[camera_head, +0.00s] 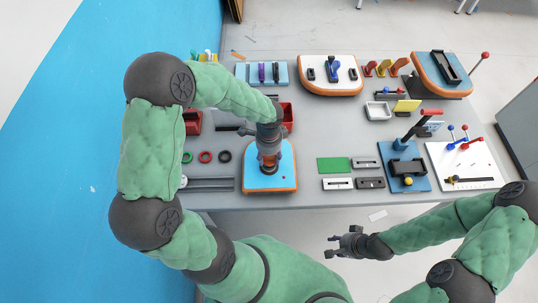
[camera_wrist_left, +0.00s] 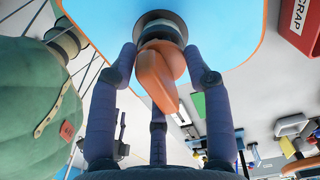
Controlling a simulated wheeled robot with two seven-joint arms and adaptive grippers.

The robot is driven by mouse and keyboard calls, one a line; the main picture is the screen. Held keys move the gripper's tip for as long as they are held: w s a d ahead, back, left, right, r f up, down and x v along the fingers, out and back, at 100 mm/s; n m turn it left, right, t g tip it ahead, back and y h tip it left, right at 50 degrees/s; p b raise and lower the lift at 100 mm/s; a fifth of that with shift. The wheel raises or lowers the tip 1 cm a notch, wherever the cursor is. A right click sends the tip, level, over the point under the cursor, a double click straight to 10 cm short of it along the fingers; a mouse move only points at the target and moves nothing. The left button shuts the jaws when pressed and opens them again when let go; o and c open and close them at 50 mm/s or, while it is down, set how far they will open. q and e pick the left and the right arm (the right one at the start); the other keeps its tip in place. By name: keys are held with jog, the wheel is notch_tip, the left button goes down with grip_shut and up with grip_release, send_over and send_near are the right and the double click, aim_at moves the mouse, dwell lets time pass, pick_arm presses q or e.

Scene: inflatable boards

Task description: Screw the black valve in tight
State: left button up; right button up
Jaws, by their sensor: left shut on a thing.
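A blue board with an orange rim (camera_head: 284,178) lies near the front edge of the table. It fills the top of the left wrist view (camera_wrist_left: 225,25). A valve with a dark round body and an orange winged handle (camera_wrist_left: 158,75) stands on this board. My left gripper (camera_head: 268,160) is over the board with its fingers around the valve, shut on it. The fingers (camera_wrist_left: 163,58) reach up to the dark body on both sides. In the head view the gripper hides most of the valve. My right gripper (camera_head: 343,242) is empty and looks open, in front of the table.
Green, red and black rings (camera_head: 205,156) lie left of the board. Red bins (camera_head: 287,115) stand behind it. A green plate (camera_head: 333,164) and several slotted plates lie to its right. A blue stand with a red-tipped lever (camera_head: 420,180) is further right. A white board (camera_head: 325,85) is at the back.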

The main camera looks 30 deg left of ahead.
pick_arm(q)
jog(key=shift+f, duration=0.35)
jog(key=o, duration=1.2)
jog(key=shift+o, duration=0.2)
notch_tip(320, 180, up, 12)
jog(key=shift+r, duration=0.1)
jog(key=shift+b, duration=0.3)
jog(key=c, duration=0.5)
jog(key=shift+s+d+f+m+b, duration=0.15)
jog(key=shift+f+m+b, duration=0.15)
jog(key=shift+b, duration=0.4)
